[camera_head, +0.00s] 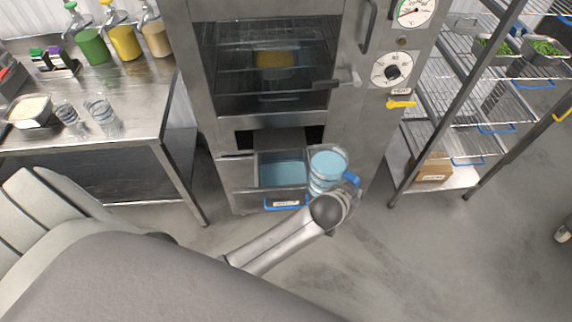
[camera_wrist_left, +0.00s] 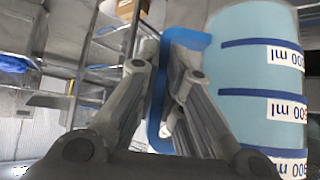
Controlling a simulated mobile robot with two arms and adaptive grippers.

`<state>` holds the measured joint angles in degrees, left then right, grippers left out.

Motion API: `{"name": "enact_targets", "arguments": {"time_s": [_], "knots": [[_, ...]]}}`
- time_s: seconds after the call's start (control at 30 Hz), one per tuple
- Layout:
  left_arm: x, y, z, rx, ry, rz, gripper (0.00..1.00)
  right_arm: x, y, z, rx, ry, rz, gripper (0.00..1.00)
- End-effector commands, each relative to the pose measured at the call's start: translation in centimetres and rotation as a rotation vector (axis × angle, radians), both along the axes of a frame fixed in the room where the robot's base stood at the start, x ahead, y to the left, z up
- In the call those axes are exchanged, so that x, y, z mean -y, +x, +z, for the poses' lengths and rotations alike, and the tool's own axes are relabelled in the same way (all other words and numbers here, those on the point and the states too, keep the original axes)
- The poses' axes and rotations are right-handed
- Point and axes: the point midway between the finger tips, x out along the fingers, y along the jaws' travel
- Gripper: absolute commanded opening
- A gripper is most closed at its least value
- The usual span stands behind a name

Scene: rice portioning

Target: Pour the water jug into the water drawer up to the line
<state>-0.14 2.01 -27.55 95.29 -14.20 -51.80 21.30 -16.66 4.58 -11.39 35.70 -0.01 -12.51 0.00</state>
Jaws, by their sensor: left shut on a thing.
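The water jug (camera_head: 322,183) is clear with light-blue water and dark blue level bands. It is held beside the right side of the open water drawer and looks close to upright, with no stream visible. My left gripper (camera_head: 350,187) is shut on its blue handle (camera_head: 352,178). In the left wrist view, the fingers (camera_wrist_left: 172,85) close around the blue handle (camera_wrist_left: 157,115), and the jug (camera_wrist_left: 252,75) shows "ml" labels upside down. The water drawer (camera_head: 265,197) is pulled out below the oven and has light-blue water inside. I cannot make out its fill line. My right gripper is not in view.
The steel oven (camera_head: 225,100) has a closed glass door, with dials at right. A steel table (camera_head: 130,105) at left holds bottles, glasses and a rice container (camera_head: 30,112). A wire shelf (camera_head: 470,115) with trays stands at right. The floor in front is clear.

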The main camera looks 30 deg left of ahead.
Motion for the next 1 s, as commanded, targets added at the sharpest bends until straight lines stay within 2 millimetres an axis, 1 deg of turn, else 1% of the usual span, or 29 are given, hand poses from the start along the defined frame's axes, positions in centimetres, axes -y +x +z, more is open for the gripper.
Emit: {"name": "enact_targets", "arguments": {"time_s": [0.03, 0.1, 0.2, 0.37, 0.6, 0.73, 0.9, 1.0], "knots": [[0.0, 0.2, 0.4, 0.010, -0.001, -0.002, 0.00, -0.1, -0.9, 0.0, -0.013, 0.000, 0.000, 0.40], [0.0, 0.2, 0.4, 0.010, -0.001, -0.002, 0.00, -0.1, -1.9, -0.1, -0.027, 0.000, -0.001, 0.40], [-0.1, 0.3, 0.5, 0.008, -0.011, -0.001, 0.00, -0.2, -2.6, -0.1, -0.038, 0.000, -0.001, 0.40], [-0.3, 0.4, 1.0, 0.002, -0.052, 0.000, 0.00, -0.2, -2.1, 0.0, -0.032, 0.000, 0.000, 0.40], [-0.8, 0.5, 1.9, -0.019, -0.163, -0.001, 0.00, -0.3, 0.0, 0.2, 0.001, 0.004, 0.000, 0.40], [-1.2, 0.6, 3.0, -0.033, -0.226, 0.000, 0.00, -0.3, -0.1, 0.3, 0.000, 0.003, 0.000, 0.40], [-1.8, 0.7, 4.3, -0.052, -0.308, 0.001, 0.00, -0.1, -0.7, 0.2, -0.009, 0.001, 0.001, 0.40], [-1.8, 0.6, 4.5, -0.058, -0.326, -0.001, 0.00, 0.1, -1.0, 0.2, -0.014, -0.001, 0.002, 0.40]]}}
